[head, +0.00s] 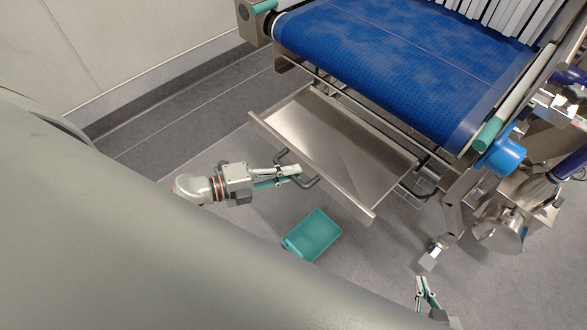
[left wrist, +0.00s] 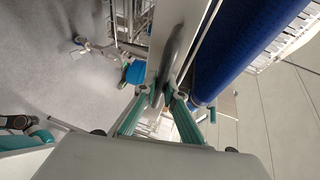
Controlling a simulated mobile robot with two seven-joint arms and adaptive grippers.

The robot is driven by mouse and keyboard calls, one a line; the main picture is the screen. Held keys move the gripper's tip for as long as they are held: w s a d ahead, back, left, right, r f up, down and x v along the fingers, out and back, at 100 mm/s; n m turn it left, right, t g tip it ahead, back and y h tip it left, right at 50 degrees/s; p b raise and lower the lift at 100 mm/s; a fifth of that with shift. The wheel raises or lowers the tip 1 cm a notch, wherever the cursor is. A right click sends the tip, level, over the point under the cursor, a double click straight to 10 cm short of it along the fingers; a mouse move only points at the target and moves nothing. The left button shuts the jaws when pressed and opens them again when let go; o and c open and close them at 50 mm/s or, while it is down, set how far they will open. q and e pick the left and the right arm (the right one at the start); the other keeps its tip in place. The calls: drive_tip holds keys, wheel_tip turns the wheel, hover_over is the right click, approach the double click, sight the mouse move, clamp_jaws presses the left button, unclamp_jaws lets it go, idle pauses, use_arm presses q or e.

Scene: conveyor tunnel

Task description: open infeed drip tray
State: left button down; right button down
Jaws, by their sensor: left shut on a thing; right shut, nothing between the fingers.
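The infeed drip tray (head: 335,140) is a shallow steel tray under the blue conveyor belt. In the head view it is pulled out from below the belt, with its front panel (head: 350,200) toward me. A dark bar handle (head: 308,182) sits on that panel. My left gripper (head: 294,172) is shut on the handle. In the left wrist view its teal fingers (left wrist: 160,101) close around the grey handle bar (left wrist: 176,55). My right gripper (head: 424,280) is at the bottom right, shut and empty, away from the tray. The tray's rear end is hidden under the conveyor.
The blue belt (head: 400,60) and its frame stand above and behind the tray. A teal box (head: 313,235) lies on the floor in front of the tray. A machine leg and steel parts (head: 505,215) stand to the right. Grey floor (head: 180,140) is clear on the left.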

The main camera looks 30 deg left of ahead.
use_arm(q)
drive_tip(key=c, duration=2.1)
unclamp_jaws()
drive_tip(key=v, duration=1.2)
drive_tip(key=shift+r, duration=0.15)
drive_tip(key=shift+w, duration=0.1)
